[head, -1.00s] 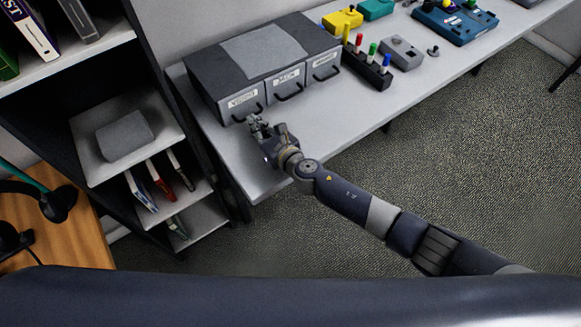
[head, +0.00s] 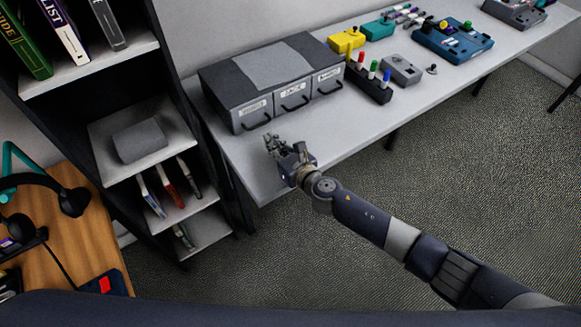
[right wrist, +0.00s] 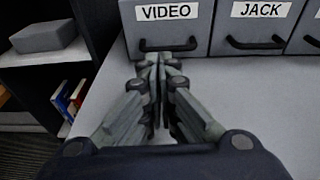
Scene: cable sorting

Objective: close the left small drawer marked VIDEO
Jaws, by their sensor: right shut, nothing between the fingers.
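The VIDEO drawer (head: 250,112) is the left one of three in the grey cabinet (head: 222,80) on the table. Its front looks level with the JACK drawer (head: 290,96) beside it. In the right wrist view the VIDEO drawer (right wrist: 170,27) shows its white label and dark handle (right wrist: 168,46), partly behind the fingertips. My right gripper (head: 270,143) is shut and empty, a short way in front of the VIDEO drawer and apart from it in the head view. In the right wrist view my right gripper (right wrist: 160,64) points at the handle. My left gripper is not in view.
A black pen holder (head: 369,83), a grey box (head: 401,70) and a blue device (head: 450,42) stand right of the cabinet. A dark shelf (head: 170,120) stands close on the left. The table top (head: 232,150) before the cabinet is clear.

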